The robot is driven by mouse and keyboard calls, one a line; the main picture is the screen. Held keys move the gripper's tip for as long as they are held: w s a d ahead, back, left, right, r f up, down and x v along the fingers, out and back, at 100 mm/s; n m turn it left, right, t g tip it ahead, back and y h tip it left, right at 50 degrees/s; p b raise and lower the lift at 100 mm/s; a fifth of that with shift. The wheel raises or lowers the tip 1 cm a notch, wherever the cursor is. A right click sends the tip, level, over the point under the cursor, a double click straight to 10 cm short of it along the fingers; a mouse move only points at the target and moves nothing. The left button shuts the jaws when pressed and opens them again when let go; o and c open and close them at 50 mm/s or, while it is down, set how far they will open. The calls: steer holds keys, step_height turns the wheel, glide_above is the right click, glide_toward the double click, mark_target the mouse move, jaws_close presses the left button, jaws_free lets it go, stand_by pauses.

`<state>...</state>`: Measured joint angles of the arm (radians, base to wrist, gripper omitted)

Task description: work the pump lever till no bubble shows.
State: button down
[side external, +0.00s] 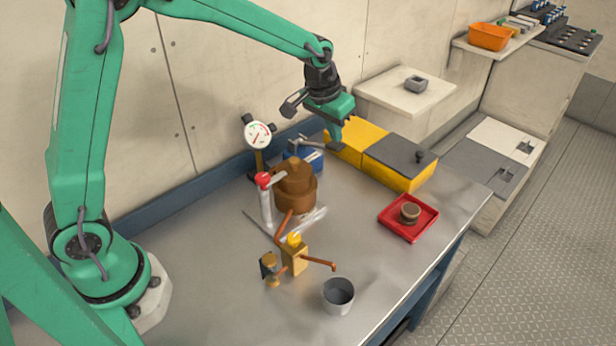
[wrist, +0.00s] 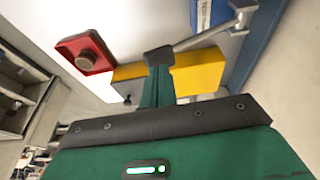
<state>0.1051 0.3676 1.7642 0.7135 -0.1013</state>
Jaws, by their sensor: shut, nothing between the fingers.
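A blue pump body (side external: 314,162) stands at the back of the bench, partly hidden behind a brown stepped housing. Its grey pump lever (side external: 305,144) sticks out on top. In the wrist view the lever (wrist: 205,38) runs from the blue pump body (wrist: 207,14) to a dark knob (wrist: 160,58). My gripper (side external: 336,140) is shut and empty, pointing down close to the knob end. In the wrist view its closed green fingertips (wrist: 158,72) appear right at the knob; I cannot tell whether they touch. No bubble can be made out at this size.
A yellow box (side external: 400,178) adjoins the pump. A red tray (side external: 425,230) and grey cup (side external: 338,292) stand nearer the front.

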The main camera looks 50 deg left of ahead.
steer(key=shift+f, duration=0.3)
steer(key=d+f, duration=0.3)
steer(key=f, duration=0.3)
steer(key=shift+f, duration=0.35)
steer(key=shift+s, duration=0.1)
steer(key=shift+d+r, duration=0.1)
steer(key=s+d+r, duration=0.1)
steer(key=d+r, duration=0.1)
steer(key=r, duration=0.4)
steer(key=s+d+r, duration=0.1)
steer(key=r, duration=0.6)
steer(key=shift+s+d+r, duration=0.3)
steer(key=shift+s+d, duration=0.05)
stand_by(0.3)
